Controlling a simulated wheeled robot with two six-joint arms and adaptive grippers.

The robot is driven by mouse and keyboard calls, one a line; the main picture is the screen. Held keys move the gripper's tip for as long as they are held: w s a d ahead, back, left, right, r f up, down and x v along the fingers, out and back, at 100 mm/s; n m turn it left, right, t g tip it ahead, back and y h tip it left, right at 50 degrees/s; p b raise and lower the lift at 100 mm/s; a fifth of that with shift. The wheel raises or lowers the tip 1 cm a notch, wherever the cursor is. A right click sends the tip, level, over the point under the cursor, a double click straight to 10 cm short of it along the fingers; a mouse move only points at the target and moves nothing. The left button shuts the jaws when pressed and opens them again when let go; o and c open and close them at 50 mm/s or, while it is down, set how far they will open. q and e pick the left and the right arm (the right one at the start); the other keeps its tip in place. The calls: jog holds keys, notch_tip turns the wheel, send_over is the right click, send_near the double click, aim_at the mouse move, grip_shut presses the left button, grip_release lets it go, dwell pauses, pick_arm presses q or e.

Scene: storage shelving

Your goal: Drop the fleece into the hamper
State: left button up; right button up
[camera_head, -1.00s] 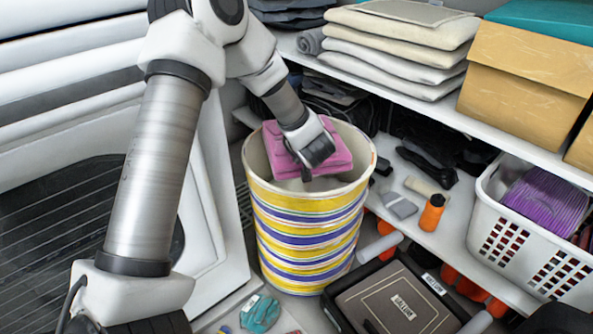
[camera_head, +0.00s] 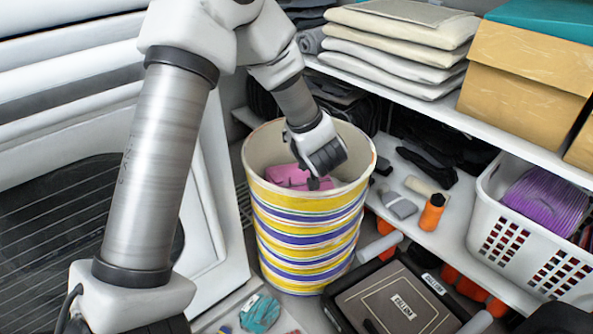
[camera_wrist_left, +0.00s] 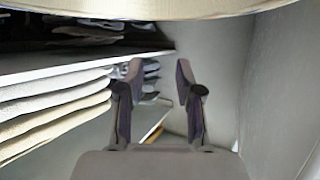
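The pink fleece (camera_head: 292,176) lies down inside the hamper, its lower part hidden by the front wall. The hamper (camera_head: 308,240) is a round bin with yellow, white and purple stripes, standing upright on the floor. My left gripper (camera_head: 312,180) points down into the hamper's mouth, above and beside the fleece, apart from it as far as I can tell. In the left wrist view the two fingers of my left gripper (camera_wrist_left: 158,85) stand apart with nothing between them. The fleece does not show in that view. My right gripper is not in view.
Shelves at the right hold folded cloths (camera_head: 400,45), a cardboard box (camera_head: 525,80), an orange bottle (camera_head: 432,212) and a white basket (camera_head: 530,240). A dark box (camera_head: 395,300) stands close to the hamper's right. A white-framed appliance (camera_head: 200,220) stands at the left.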

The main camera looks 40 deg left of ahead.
pick_arm(q)
jog(key=v, duration=0.6)
dwell(0.3)
